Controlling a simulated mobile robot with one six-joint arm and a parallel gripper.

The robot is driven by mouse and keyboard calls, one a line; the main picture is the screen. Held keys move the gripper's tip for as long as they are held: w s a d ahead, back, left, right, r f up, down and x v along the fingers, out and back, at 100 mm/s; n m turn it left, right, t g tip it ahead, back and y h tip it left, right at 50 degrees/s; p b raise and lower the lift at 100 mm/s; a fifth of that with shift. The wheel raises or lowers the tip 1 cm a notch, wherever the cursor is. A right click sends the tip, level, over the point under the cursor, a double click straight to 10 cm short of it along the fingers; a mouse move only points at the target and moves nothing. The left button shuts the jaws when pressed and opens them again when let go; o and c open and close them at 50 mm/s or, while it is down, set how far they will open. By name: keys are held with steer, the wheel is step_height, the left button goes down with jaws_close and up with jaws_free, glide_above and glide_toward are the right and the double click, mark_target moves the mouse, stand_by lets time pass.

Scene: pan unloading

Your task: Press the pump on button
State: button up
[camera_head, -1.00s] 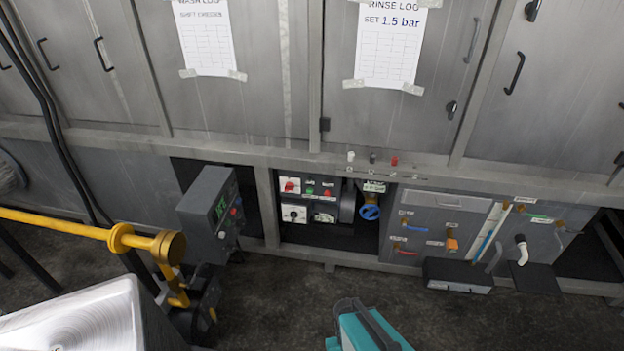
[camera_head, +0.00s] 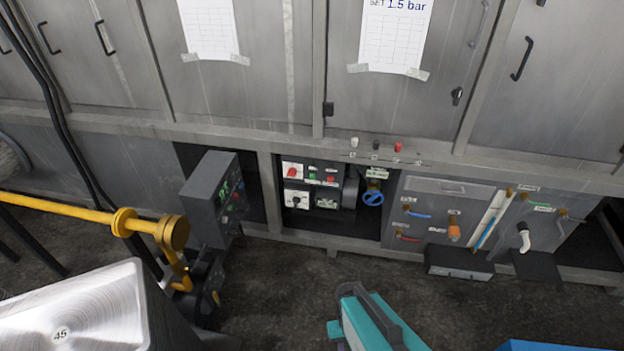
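A recessed control panel (camera_head: 311,187) sits low in the middle of the grey machine. It carries a small green button (camera_head: 312,176) and a red button (camera_head: 331,179) side by side on its upper part. The labels by them are too small to read, so I cannot tell for sure which is pump on. A red switch on a white plate (camera_head: 292,170) is to their left, with a dark knob on a white plate (camera_head: 296,198) below it. My gripper is not in view.
A grey control box (camera_head: 211,199) juts out left of the panel, beside a yellow pipe (camera_head: 70,208). A blue valve wheel (camera_head: 372,198) is to the right. A teal case (camera_head: 375,325) and a blue object (camera_head: 560,346) are in front. Dark floor lies between.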

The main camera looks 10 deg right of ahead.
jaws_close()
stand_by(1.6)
